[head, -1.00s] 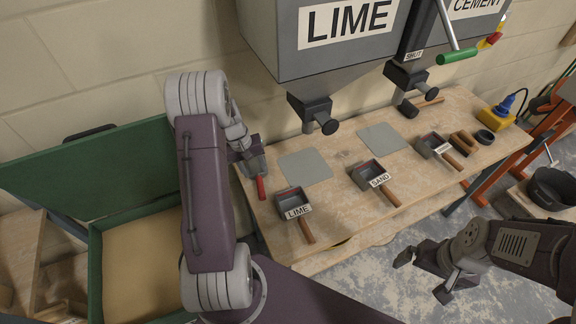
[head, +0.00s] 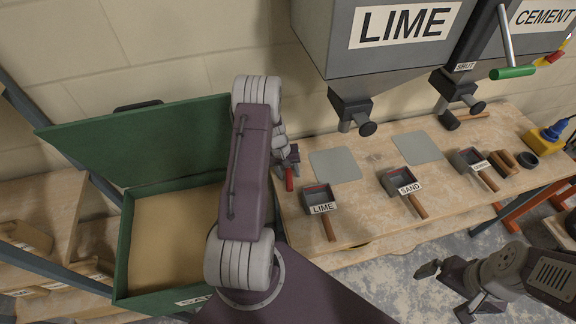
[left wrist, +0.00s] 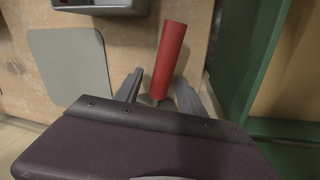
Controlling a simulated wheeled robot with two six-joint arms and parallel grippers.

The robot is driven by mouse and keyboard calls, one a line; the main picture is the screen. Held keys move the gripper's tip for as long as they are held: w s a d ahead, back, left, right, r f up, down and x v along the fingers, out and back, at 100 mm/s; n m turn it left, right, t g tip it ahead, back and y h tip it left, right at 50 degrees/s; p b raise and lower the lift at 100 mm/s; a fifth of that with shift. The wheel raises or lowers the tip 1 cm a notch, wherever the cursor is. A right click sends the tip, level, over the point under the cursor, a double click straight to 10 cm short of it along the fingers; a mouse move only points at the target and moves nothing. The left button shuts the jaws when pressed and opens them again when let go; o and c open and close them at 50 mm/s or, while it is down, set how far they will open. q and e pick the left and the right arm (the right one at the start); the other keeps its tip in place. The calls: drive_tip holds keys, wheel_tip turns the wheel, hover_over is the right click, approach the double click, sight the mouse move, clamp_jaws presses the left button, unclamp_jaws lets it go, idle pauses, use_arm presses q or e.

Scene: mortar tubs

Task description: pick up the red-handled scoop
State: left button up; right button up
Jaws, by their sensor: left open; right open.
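The red-handled scoop shows its red handle (head: 289,179) at the left end of the bench, mostly hidden by my left arm. In the left wrist view the red handle (left wrist: 168,62) points away from the gripper. Its lower end lies between the two fingers, and the scoop's head is hidden below. My left gripper (left wrist: 158,90) is open, with a finger on each side of the handle and gaps beside it. I cannot tell its height above the bench. My right gripper (head: 448,292) is open and empty over the floor at the right.
Scoops labelled LIME (head: 318,198) and SAND (head: 400,181), and a third scoop (head: 468,158), lie on the bench (head: 350,222). Grey pads (head: 335,165) lie behind them. The LIME hopper (head: 395,40) hangs above. An open green sand box (head: 124,240) stands left of the bench.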

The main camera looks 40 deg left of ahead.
use_arm(q)
clamp_jaws()
drive_tip(key=r, duration=0.2)
drive_tip(key=d+r, duration=0.1)
drive_tip(key=r, duration=0.1)
drive_tip(key=shift+r+b, duration=0.3)
drive_tip(key=shift+b, duration=0.05)
drive_tip(key=d+r, duration=0.6)
drive_tip(key=d, duration=0.4)
drive_tip(key=shift+d+r+b, duration=0.25)
drive_tip(key=shift+d+b, duration=0.05)
drive_tip(key=shift+d, duration=0.1)
